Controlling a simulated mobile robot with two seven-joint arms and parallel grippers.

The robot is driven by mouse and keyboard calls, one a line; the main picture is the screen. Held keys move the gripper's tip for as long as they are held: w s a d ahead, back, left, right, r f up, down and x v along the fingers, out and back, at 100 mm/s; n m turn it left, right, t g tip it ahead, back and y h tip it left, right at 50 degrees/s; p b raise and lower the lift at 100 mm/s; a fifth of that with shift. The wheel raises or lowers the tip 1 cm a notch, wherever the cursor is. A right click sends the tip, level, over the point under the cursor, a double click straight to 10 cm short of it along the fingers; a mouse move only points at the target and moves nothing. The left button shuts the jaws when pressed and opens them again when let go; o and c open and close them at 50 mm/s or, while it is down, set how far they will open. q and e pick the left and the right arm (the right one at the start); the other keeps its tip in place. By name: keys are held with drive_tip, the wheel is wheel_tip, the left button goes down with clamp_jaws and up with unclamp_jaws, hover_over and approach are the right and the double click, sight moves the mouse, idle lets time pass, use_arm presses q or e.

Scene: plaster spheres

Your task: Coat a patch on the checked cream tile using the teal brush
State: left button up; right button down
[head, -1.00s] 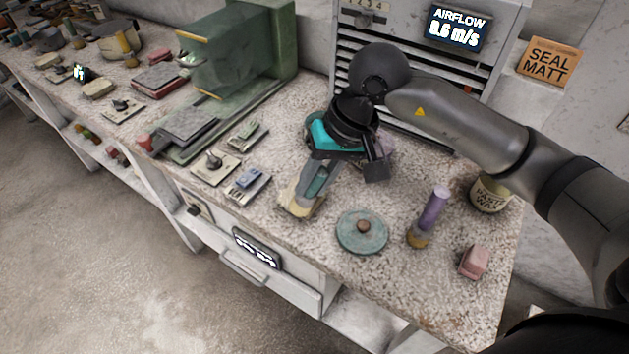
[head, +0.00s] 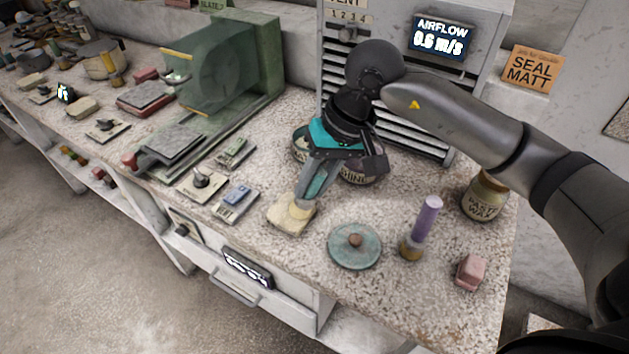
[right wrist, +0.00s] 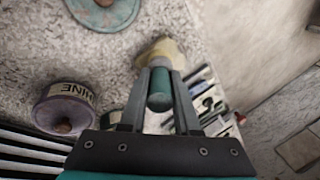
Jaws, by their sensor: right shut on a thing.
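My right gripper (head: 312,196) reaches down over the speckled bench, its fingers shut on the teal brush. The brush's rounded teal handle (right wrist: 159,90) shows between the fingers in the right wrist view; its head is largely covered by the fingers in the head view. Just beneath is the cream tile (head: 284,219), lying flat near the bench's front edge; it also shows past the fingertips in the right wrist view (right wrist: 161,50). The brush tip appears at or just above the tile; contact cannot be told. No check mark or coated patch is clear. My left gripper is not in view.
A teal lid (head: 354,247) lies right of the tile. Beyond it stand a lavender-handled tool (head: 426,218), a pink block (head: 470,272) and a wax jar (head: 484,197). A purple tin (head: 359,178) sits behind my gripper. Switch plates (head: 235,203) lie left.

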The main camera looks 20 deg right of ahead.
drive_tip(key=shift+s+a+r, duration=0.45)
drive_tip(key=shift+a+r, duration=0.15)
drive_tip(key=shift+w, duration=0.1)
drive_tip(key=shift+w+a+f+b, duration=0.45)
drive_tip(key=shift+w+a+b, duration=0.25)
drive_tip(key=shift+w, duration=0.1)
drive_tip(key=shift+w+a+f+b, duration=0.1)
drive_tip(key=shift+w+f+b, duration=0.05)
drive_tip(key=shift+w+b, duration=0.2)
